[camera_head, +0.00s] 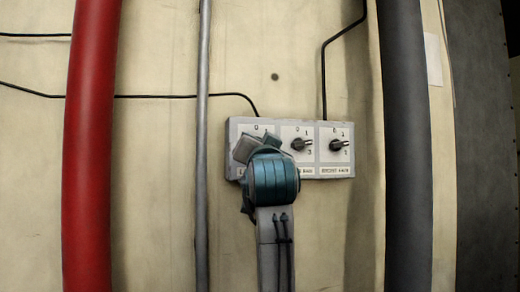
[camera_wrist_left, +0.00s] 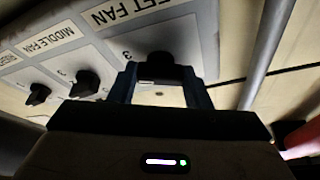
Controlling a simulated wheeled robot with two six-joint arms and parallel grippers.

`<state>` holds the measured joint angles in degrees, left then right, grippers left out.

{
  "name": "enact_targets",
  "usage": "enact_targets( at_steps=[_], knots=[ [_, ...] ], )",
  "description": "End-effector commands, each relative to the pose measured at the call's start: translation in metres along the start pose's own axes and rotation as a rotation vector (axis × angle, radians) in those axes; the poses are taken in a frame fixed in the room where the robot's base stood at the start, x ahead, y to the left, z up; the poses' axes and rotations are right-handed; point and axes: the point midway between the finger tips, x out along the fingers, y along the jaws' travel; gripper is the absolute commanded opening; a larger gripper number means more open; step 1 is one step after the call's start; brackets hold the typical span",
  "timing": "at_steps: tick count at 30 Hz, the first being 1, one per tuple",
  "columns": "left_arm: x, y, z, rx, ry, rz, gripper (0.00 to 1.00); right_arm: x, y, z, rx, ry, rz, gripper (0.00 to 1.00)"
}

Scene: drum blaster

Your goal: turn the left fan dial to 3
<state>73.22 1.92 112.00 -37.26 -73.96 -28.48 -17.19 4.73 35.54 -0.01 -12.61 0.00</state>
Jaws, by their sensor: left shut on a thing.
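A grey control box (camera_head: 312,126) on the wall carries three dials in a row. My left gripper (camera_head: 256,147) is in front of its left section and hides the left fan dial in the head view. In the left wrist view, the left fan dial (camera_wrist_left: 159,67) is a black knob between the two fingers of my left gripper (camera_wrist_left: 160,82), which are shut on it. Which number the dial points to cannot be told. My right gripper is not in view.
The middle fan dial (camera_head: 300,144) and right fan dial (camera_head: 338,145) are close beside my left gripper. A thin grey pipe (camera_head: 202,150) and thick red pipe (camera_head: 90,150) run upright to the left, a thick grey pipe (camera_head: 406,150) to the right. Black cables enter the box from above.

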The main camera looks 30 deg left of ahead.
Motion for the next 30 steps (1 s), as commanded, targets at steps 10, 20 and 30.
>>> enact_targets(
  at_steps=[10, 20, 30],
  knots=[
    [-0.0001, -0.0009, -0.0001, 0.103, 0.0, 0.042, 0.21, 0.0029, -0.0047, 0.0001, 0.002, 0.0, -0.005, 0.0],
    [0.0, -0.0009, -0.0001, 0.115, -0.001, 0.047, 0.21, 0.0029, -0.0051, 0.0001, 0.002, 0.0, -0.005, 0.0],
    [0.0001, -0.0008, -0.0001, 0.114, -0.001, 0.047, 0.65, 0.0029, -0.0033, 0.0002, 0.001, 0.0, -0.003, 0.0]
  ],
)
